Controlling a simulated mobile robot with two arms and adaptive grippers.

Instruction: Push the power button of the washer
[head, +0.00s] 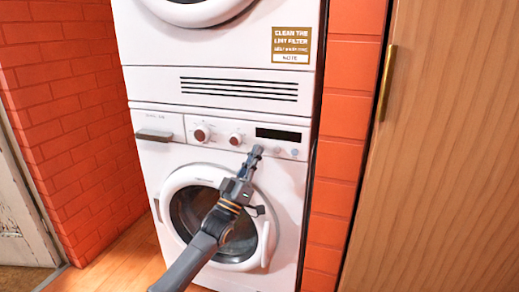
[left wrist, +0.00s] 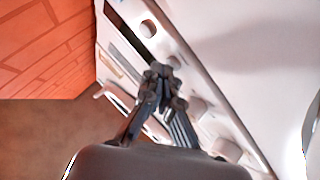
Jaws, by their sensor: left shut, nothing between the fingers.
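The washer (head: 285,190) is the lower white machine, with a round door below its control panel. The panel carries two round knobs, a dark display (head: 278,134) and small round buttons (head: 295,152) under the display. I cannot read which one is the power button. My left gripper (head: 257,150) is shut and empty, its tips in front of the panel just left of these buttons. Contact cannot be told. In the left wrist view the shut fingers (left wrist: 160,72) point toward the white panel, with round controls (left wrist: 148,29) beyond and beside them. My right gripper is not in view.
A second white machine (head: 150,85) with a vent and a filter label is stacked above. A detergent drawer handle (head: 154,135) is at the panel's left. Brick walls flank the machines. A wooden cabinet (head: 440,150) with a metal handle stands at the right.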

